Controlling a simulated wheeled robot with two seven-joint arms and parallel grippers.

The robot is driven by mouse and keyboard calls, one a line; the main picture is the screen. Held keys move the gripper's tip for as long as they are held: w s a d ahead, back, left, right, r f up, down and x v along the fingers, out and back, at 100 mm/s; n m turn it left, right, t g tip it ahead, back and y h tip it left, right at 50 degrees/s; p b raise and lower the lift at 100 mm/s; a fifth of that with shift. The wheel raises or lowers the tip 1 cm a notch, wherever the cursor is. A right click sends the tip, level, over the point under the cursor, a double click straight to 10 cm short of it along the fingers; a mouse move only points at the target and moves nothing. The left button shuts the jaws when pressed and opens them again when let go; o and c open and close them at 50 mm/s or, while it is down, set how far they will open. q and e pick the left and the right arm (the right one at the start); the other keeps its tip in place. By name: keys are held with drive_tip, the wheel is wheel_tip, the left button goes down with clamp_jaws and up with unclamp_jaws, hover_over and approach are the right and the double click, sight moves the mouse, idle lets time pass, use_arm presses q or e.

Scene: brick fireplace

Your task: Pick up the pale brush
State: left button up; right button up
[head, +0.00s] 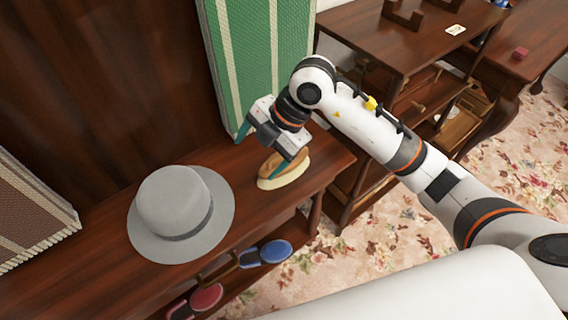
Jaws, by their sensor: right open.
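The pale brush (284,179), with a tan wooden back and cream bristles, lies on the dark wooden table (101,229) to the right of the grey hat. My right gripper (261,152) is open, just above and to the left of the brush. One teal finger overlaps the brush's left part in the picture; I cannot tell whether it touches. The other finger is further left, in front of the green striped case. Nothing shows between the fingers. My left gripper is not in view.
A grey hat (175,202) stands left of the brush. A green striped case (258,57) rises behind my gripper, and a brown striped case (33,214) is at far left. Blue (276,251) and red (206,297) items sit on a lower shelf. A cabinet (385,45) stands behind my arm.

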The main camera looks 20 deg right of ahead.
drive_tip(key=w+d+m+h, duration=0.25)
drive_tip(key=d+h, duration=0.25)
drive_tip(key=d, duration=0.3)
drive_tip(key=shift+m, duration=0.35)
drive_tip(key=f, duration=0.3)
drive_tip(key=w+f, duration=0.1)
drive_tip(key=f, duration=0.1)
drive_tip(key=shift+a+f, duration=0.2)
drive_tip(key=shift+w+a+f+p, duration=0.15)
drive_tip(key=shift+w+f, duration=0.1)
drive_tip(key=shift+f, duration=0.7)
drive_tip(key=shift+w+f+p, duration=0.1)
drive_tip(key=shift+w+f, duration=0.2)
drive_tip(key=shift+f, duration=0.65)
drive_tip(key=shift+w+a+f+p, duration=0.15)
drive_tip(key=shift+w+f, duration=0.1)
drive_tip(key=shift+f, duration=0.7)
drive_tip(key=c, duration=1.1)
drive_tip(key=shift+r, duration=0.15)
wheel_tip(320, 180, up, 10)
drive_tip(key=shift+f, duration=0.1)
